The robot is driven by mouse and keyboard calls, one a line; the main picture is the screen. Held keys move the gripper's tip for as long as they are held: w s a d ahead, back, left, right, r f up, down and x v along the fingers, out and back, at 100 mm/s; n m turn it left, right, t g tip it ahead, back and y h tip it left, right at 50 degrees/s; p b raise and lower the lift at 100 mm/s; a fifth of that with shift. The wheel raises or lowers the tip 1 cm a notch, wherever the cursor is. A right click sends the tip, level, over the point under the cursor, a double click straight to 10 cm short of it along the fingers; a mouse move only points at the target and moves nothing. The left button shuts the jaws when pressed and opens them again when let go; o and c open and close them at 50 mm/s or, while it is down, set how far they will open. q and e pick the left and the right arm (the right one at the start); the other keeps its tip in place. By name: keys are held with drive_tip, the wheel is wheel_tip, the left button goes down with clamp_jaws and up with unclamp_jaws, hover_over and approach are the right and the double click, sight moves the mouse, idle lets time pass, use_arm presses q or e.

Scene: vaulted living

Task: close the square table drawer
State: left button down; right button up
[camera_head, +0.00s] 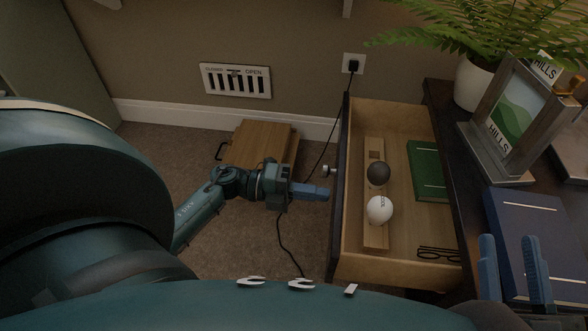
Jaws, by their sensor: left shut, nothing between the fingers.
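The table drawer (390,118) is pulled far out from the dark table (436,100). Its dark front panel (338,235) faces left and carries a small light knob (328,171). My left gripper (326,192) is shut and empty. Its blue fingertips point right, close to the front panel and just below the knob in the picture; I cannot tell whether they touch the panel. My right gripper (509,240) shows at the lower right, its two blue fingers spread apart with nothing between them.
In the drawer are a dark ball (379,172), a white ball (380,210), a green book (428,171) and glasses (438,254). A picture frame (512,115), potted fern (478,85) and blue book (528,225) stand on the table. A wooden box (262,142) and black cord (282,235) are on the floor.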

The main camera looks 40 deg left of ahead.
use_arm(q)
drive_tip(key=shift+w+d, duration=0.2)
drive_tip(key=shift+d, duration=0.2)
use_arm(e)
drive_tip(key=shift+w+r, duration=0.1)
drive_tip(key=shift+r, duration=0.15)
use_arm(q)
drive_tip(key=shift+d, duration=0.1)
use_arm(e)
drive_tip(key=shift+r, duration=0.1)
